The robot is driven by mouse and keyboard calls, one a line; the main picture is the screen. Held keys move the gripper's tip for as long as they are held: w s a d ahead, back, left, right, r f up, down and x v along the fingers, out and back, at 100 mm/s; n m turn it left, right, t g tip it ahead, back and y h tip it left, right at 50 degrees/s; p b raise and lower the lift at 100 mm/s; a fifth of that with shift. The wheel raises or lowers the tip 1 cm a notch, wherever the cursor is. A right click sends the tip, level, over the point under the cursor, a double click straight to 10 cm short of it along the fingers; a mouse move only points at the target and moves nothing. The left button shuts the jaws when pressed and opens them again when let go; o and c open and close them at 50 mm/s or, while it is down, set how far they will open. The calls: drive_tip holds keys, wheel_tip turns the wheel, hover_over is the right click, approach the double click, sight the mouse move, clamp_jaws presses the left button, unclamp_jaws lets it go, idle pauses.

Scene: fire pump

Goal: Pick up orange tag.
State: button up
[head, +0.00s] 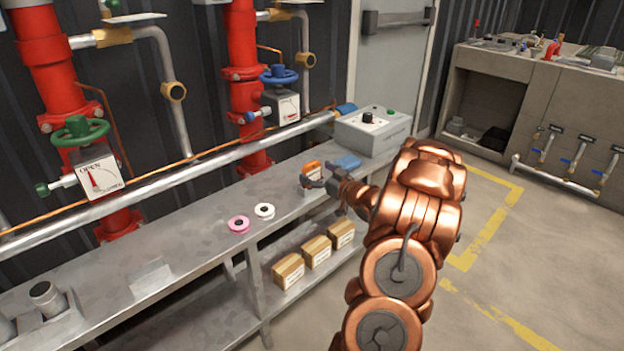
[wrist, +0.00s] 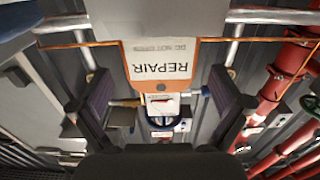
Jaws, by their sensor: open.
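The orange tag (head: 312,168) is at the back of the grey bench, left of a blue item. In the wrist view the tag (wrist: 160,62) shows a white face reading "REPAIR" upside down, with an orange border and a hole. My gripper (head: 322,185) is at the tag in the head view and partly overlaps it. In the wrist view my gripper (wrist: 160,105) is open, with one finger to each side of the tag's hole end. I cannot tell whether a finger touches the tag.
The blue item (head: 346,162) lies close to the right. A grey control box (head: 372,132) stands behind it. Cardboard boxes (head: 316,251) sit on the lower shelf. Pipes run behind.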

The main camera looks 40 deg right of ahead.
drive_tip(key=shift+w, duration=0.95)
drive_tip(key=shift+c, duration=0.3)
drive_tip(key=c, duration=1.2)
